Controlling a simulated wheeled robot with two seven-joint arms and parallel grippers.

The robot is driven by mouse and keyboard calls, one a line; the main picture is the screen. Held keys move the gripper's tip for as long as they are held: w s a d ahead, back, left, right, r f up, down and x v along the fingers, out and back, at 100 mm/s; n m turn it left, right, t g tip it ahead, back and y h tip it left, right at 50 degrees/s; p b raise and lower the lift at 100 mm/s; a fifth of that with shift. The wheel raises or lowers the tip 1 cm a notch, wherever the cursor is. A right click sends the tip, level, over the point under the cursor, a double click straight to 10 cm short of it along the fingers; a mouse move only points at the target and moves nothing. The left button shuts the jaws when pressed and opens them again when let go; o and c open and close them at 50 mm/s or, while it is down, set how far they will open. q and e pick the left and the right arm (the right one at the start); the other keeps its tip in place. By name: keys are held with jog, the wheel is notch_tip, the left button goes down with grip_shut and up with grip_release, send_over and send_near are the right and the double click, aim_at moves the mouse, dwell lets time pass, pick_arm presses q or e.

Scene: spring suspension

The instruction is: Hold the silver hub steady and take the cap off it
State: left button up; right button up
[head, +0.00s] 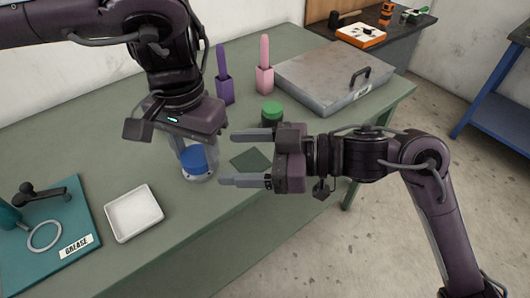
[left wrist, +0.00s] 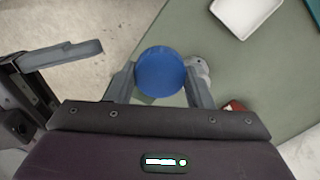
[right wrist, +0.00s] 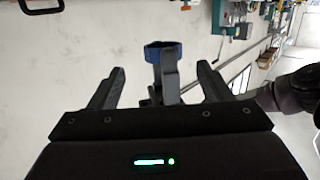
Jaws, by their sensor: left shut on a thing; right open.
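The blue cap (head: 194,157) is round. My left gripper (head: 193,155) comes from above and is shut on the cap. In the left wrist view the blue cap (left wrist: 160,72) sits between the two fingertips. The silver hub (head: 203,178) stands on the green table below the cap, mostly hidden by it; part of the hub (left wrist: 202,70) also shows beside the right finger in the left wrist view. In the right wrist view the blue cap (right wrist: 163,48) is at the left fingertips, apparently clear of the hub. My right gripper (head: 245,158) is open and empty, pointing left.
A white tray (head: 111,218) and a teal grease board (head: 75,268) lie at the left. A dark green mat (head: 252,160), a green-lidded jar (head: 271,112), purple (head: 224,90) and pink (head: 264,78) holders and a metal case (head: 320,75) lie behind. The table's front edge is near.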

aim_at(198, 154)
jog(key=x, duration=0.7)
jog(key=shift+a, duration=0.3)
jog(key=c, duration=1)
pick_arm(q)
jog(key=o, duration=1.2)
jog(key=shift+c, duration=0.2)
